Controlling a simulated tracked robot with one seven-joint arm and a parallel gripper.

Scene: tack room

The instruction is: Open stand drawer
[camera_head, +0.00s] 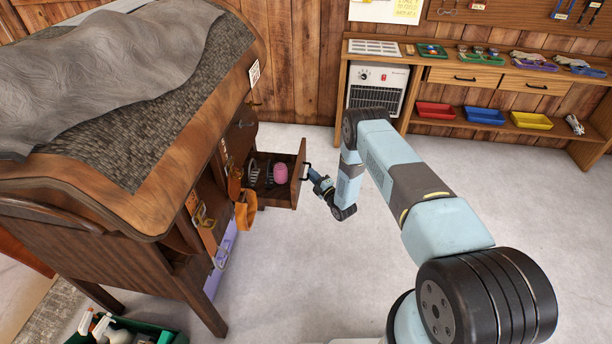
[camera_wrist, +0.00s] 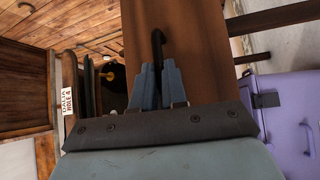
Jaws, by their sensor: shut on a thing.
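The stand (camera_head: 150,210) is a large wooden piece at the left of the head view, with a grey cloth over its top. Its drawer (camera_head: 298,183) is pulled out and shows a pink item (camera_head: 281,173) and dark items inside. My gripper (camera_head: 312,176) is at the drawer front and shut on the dark handle. In the wrist view, my gripper (camera_wrist: 158,88) has both fingers closed around the black handle (camera_wrist: 157,48) on the brown drawer front (camera_wrist: 205,50). The part of the handle between the fingers is hidden.
A purple case (camera_wrist: 282,110) sits low beside the stand. Tan straps (camera_head: 245,210) hang near the drawer. A green crate with bottles (camera_head: 130,333) stands at the front left. A wooden bench (camera_head: 490,77) with coloured trays lines the back wall. The grey floor to the right is clear.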

